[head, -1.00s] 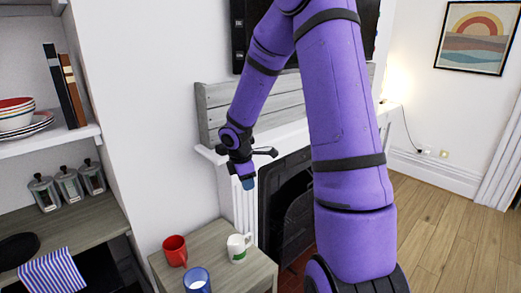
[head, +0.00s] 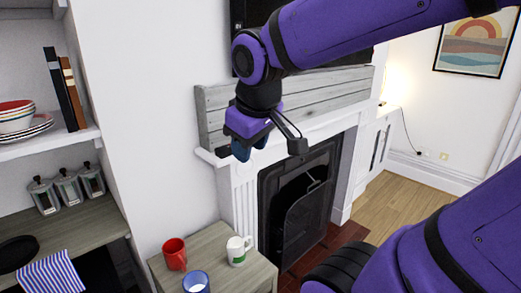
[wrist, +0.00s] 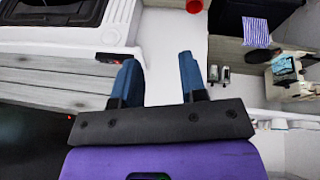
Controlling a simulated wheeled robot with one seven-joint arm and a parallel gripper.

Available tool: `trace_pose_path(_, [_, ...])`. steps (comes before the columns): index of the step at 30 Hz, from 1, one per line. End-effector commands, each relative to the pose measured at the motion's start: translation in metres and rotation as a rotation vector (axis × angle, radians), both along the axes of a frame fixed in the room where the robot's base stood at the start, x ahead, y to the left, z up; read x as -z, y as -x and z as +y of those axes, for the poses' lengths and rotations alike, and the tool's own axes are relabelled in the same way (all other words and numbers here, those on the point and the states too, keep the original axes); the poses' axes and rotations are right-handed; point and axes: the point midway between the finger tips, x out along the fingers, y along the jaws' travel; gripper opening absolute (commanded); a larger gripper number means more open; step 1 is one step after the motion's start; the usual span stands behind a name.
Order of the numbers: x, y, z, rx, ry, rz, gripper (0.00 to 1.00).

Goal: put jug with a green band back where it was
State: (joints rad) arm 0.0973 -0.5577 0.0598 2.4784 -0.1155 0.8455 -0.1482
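The white jug with a green band (head: 238,251) stands upright on a small grey wooden table (head: 215,245), its handle to the right. My gripper (head: 250,152) is in the air above and behind the table, in front of the mantel, well clear of the jug. In the wrist view my gripper (wrist: 160,80) has its two blue fingers apart with nothing between them. The jug does not show clearly in the wrist view.
A red mug (head: 174,254) and a blue cup (head: 196,282) stand near the jug on the same table. The fireplace (head: 300,205) and white mantel are to the right. Shelves with bowls (head: 15,115), books and several canisters (head: 68,188) are at the left.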

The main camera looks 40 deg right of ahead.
Motion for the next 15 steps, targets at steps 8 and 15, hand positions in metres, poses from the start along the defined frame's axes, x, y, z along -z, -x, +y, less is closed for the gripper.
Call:
trace_pose_path(8, [-0.014,0.049,0.021,0.107,-0.174,-0.091,0.39])
trace_pose_path(15, [-0.015,0.057,0.024,0.125,-0.205,-0.101,0.39])
